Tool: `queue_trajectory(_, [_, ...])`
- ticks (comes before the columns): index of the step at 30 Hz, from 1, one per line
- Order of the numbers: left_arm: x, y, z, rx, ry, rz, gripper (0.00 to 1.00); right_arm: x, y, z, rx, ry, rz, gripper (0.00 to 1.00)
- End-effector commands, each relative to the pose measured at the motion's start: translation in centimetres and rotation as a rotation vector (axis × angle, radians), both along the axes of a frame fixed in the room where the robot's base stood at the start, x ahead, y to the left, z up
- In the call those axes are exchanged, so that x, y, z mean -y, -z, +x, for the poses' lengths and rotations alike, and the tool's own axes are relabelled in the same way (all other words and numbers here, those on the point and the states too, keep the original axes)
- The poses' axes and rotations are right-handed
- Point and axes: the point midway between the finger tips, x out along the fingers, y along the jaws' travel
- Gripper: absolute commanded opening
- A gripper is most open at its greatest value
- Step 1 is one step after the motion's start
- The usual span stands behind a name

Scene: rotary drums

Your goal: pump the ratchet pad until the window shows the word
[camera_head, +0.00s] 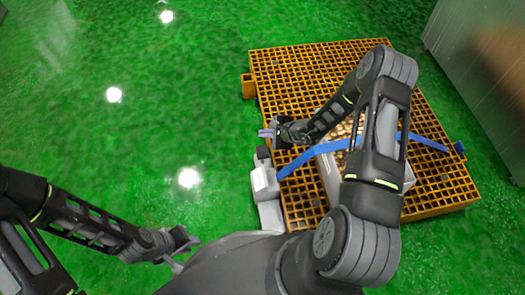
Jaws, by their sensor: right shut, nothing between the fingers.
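A pale grey ratchet unit (265,183) with a dark top part (262,155) stands at the left edge of an orange grid pallet (292,62). A blue strap (310,158) runs from it across the pallet. No word or window is readable, and I cannot pick out the pad clearly. My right gripper (272,133) is shut just above the dark top part in the picture; a small mauve piece shows at its tips. I cannot tell whether it touches the unit. My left gripper (188,252) is open and empty over the green floor, left of the unit.
A light box (330,178) with many small brown pieces (343,130) sits under the strap, partly hidden by my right arm. A blue end piece (459,147) is at the pallet's right edge. A grey wall panel (470,45) stands at right. The green floor (130,140) at left is clear.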

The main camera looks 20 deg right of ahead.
Motion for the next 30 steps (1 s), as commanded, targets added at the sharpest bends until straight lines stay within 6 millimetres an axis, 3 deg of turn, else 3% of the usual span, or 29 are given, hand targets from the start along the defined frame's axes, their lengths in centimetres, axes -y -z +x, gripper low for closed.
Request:
queue_trajectory(8, [-0.2, 1.1, 0.2, 0.004, -0.004, 0.003, 0.25, 0.0, 1.4, -0.1, -0.002, 0.000, 0.000, 0.00])
queue_trajectory(21, [-0.4, 5.5, 1.0, 0.023, -0.019, 0.010, 0.25, 0.0, 7.1, 0.0, -0.002, -0.001, -0.001, 0.00])
queue_trajectory(30, [-0.4, 7.1, 1.3, 0.032, -0.023, 0.011, 0.25, 0.0, 8.8, 0.0, -0.001, -0.001, 0.000, 0.00])
